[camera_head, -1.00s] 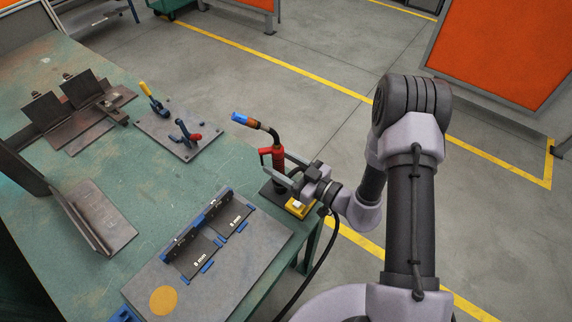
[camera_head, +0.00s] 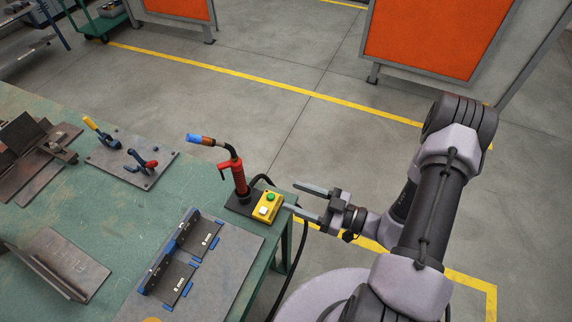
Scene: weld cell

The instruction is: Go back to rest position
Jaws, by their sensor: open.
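My gripper (camera_head: 305,202) is open and empty at the right edge of the green table. Its two fingers point left, toward a yellow button box (camera_head: 267,207) with a green and a white button. A red welding torch (camera_head: 238,177) with a blue-tipped, bent neck stands upright on a dark base (camera_head: 238,208) beside the box. The gripper is apart from the torch. My arm reaches in from the lower right.
The green table (camera_head: 115,215) carries a grey plate (camera_head: 225,272) with labelled black angle pieces, a clamp plate (camera_head: 130,160) and rusty steel parts (camera_head: 68,258). Orange screens (camera_head: 435,35) stand at the back. The grey floor (camera_head: 270,75) between is open.

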